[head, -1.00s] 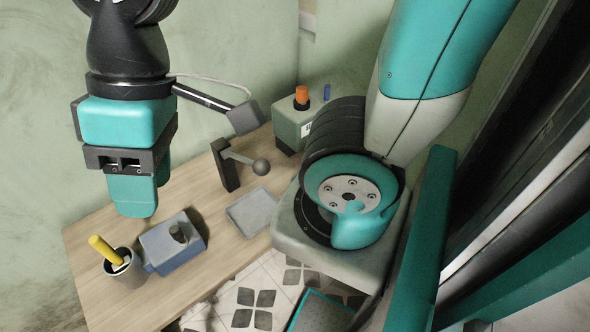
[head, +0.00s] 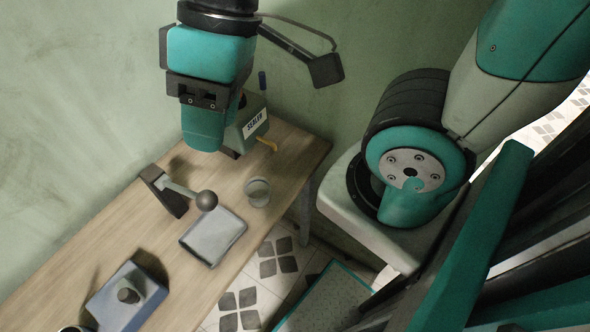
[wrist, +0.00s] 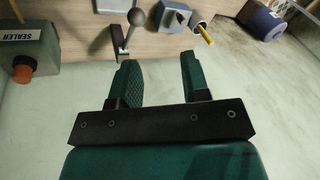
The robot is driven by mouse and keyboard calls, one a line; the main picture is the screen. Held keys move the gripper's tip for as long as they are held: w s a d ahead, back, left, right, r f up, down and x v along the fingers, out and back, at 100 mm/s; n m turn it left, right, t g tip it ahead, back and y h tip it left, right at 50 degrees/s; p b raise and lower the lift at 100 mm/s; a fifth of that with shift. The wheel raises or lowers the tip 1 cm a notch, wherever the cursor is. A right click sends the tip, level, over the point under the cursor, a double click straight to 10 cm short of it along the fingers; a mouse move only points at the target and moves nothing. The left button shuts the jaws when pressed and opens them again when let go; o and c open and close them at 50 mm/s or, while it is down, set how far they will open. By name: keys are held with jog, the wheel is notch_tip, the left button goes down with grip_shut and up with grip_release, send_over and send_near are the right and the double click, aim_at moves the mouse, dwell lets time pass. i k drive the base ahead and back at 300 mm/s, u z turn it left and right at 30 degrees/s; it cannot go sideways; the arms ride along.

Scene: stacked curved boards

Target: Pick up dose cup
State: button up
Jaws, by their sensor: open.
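A small clear cup (head: 258,192), which looks like the dose cup, stands upright on the wooden table near its front edge in the head view. My gripper (head: 203,143) hangs above the table, up and left of the cup in the picture, apart from it. In the wrist view my gripper (wrist: 158,72) has its two green fingers spread with nothing between them. I cannot make out the clear cup in the wrist view.
The table (head: 286,160) also bears a sealer box (head: 248,124), a ball-ended lever (head: 206,200), a grey tray (head: 213,238) and a blue box with a grey piece on top (head: 122,306). A yellow-handled cup (wrist: 203,32) shows in the wrist view.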

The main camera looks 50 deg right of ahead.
aim_at(257, 189)
jog(key=z, duration=0.25)
jog(key=k, duration=0.9)
jog(key=u, duration=0.5)
jog(key=i, duration=0.4)
jog(key=z, duration=0.05)
